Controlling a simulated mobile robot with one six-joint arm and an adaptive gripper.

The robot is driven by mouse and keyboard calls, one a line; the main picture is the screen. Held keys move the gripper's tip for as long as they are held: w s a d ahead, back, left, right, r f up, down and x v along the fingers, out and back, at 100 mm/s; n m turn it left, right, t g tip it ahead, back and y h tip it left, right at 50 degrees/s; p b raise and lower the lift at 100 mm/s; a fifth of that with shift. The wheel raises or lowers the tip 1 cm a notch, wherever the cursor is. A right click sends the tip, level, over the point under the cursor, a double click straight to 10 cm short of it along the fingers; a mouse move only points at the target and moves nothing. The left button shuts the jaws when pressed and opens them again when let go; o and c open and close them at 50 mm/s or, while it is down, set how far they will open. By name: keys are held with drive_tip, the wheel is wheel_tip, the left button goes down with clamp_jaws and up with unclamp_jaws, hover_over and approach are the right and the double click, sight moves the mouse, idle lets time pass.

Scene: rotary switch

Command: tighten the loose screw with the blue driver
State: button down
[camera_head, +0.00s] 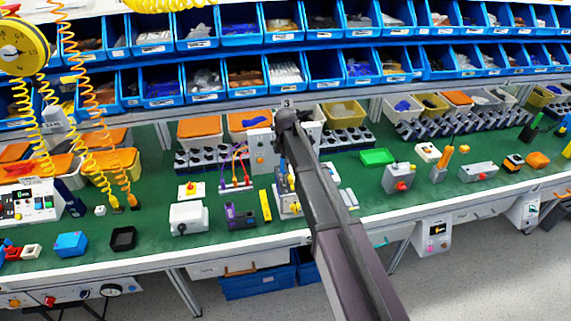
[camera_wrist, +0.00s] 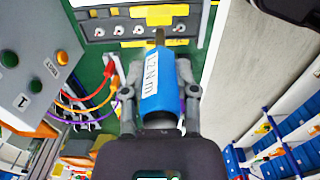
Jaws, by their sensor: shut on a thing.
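The blue driver (camera_wrist: 161,88) fills the middle of the wrist view, with a white torque label on its handle. My gripper (camera_wrist: 159,104) is shut on this handle, one finger on each side. The driver's thin shaft points toward a grey plate (camera_wrist: 103,14) with several round screw heads in a row. The shaft tip appears near the plate's lower edge; I cannot tell whether it touches a screw. Which screw is loose does not show clearly. In the head view my arm covers most of my gripper and the driver, above a small grey fixture (camera_head: 285,210).
On the green bench (camera_head: 335,214) are a white switch box (camera_head: 188,217), a purple device (camera_head: 239,215) and a yellow block (camera_head: 265,205). Blue bins line the back.

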drive_tip(key=n, duration=0.4)
drive_tip(key=shift+w, duration=0.1)
drive_tip(key=n, duration=0.4)
drive_tip(key=shift+a, duration=0.1)
drive_tip(key=shift+f+b, duration=0.45)
idle(1.0)
drive_tip(key=shift+m, duration=0.3)
drive_tip(key=m, duration=0.5)
drive_tip(key=shift+m, duration=1.2)
